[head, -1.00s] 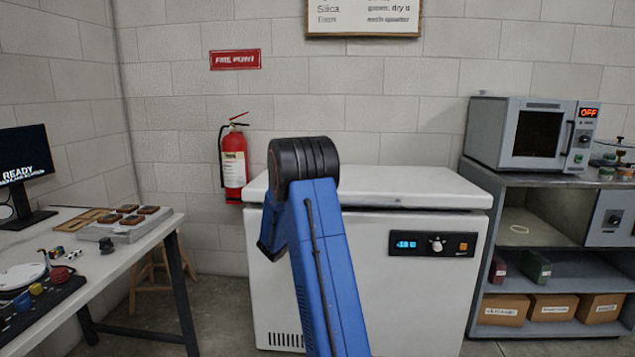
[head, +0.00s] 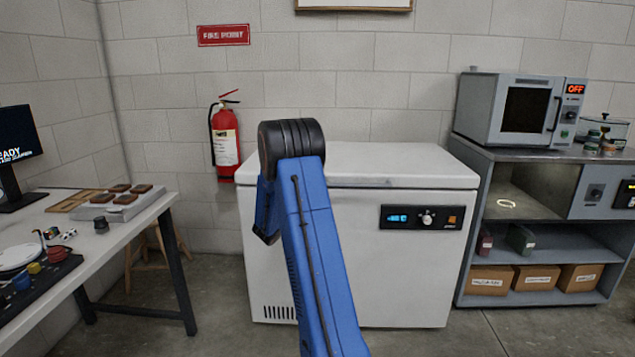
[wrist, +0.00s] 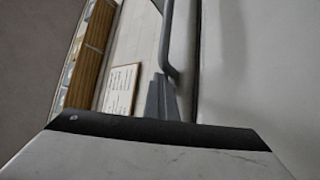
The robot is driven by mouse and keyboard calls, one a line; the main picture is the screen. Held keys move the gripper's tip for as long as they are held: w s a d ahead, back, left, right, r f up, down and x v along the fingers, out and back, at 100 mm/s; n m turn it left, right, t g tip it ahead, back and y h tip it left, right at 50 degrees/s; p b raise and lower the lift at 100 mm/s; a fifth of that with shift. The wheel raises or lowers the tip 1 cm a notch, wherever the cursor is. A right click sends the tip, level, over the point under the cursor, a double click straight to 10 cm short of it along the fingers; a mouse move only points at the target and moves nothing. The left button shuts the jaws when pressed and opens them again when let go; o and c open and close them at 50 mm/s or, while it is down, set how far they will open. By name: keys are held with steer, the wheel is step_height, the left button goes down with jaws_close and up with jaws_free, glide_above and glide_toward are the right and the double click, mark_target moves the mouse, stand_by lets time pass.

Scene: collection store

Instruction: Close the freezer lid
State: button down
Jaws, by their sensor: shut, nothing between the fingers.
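The white chest freezer (head: 415,275) stands against the back wall. Its lid (head: 410,168) lies flat and level on top, with a thin dark seam beneath its front edge. A small display and a knob sit on the front. My blue arm rises in front of the freezer's left part and hides some of the lid and body. My gripper is hidden in the head view. In the wrist view my gripper (wrist: 160,82) shows as short grey fingers together, with nothing between them. A curved grey bar is just beyond them; whether they touch is unclear.
A fire extinguisher (head: 224,140) hangs left of the freezer. A workbench (head: 150,215) with small items and a monitor (head: 18,145) is at left. A grey shelf unit (head: 520,155) with an oven (head: 522,110) stands close at right. Floor shows between bench and freezer.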

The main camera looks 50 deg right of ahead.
steer(key=v, duration=1.7)
steer(key=shift+a+f, duration=0.15)
steer(key=shift+f, duration=0.05)
steer(key=s+a+r+g+y, duration=0.1)
steer(key=s+a+r+y, duration=0.2)
steer(key=s, duration=0.5)
steer(key=s+a+g+y, duration=0.1)
steer(key=s+a+y, duration=0.25)
steer(key=s, duration=0.35)
steer(key=s+a+r+g+y, duration=0.15)
steer(key=s+y, duration=0.25)
steer(key=s, duration=0.4)
steer(key=s+a+f+n+t+y, duration=0.1)
steer(key=s+a+n+t+y, duration=0.1)
steer(key=a, duration=0.7)
steer(key=s+a+n+t+y, duration=0.2)
steer(key=s+a+t+y, duration=0.3)
steer(key=a, duration=0.4)
steer(key=s+a+f+n+t+y, duration=0.1)
steer(key=s+a+n+t+y, duration=0.1)
steer(key=s+a+y, duration=0.4)
steer(key=a+t, duration=0.1)
steer(key=a, duration=0.2)
steer(key=shift+f+t, duration=0.3)
steer(key=shift+t, duration=0.05)
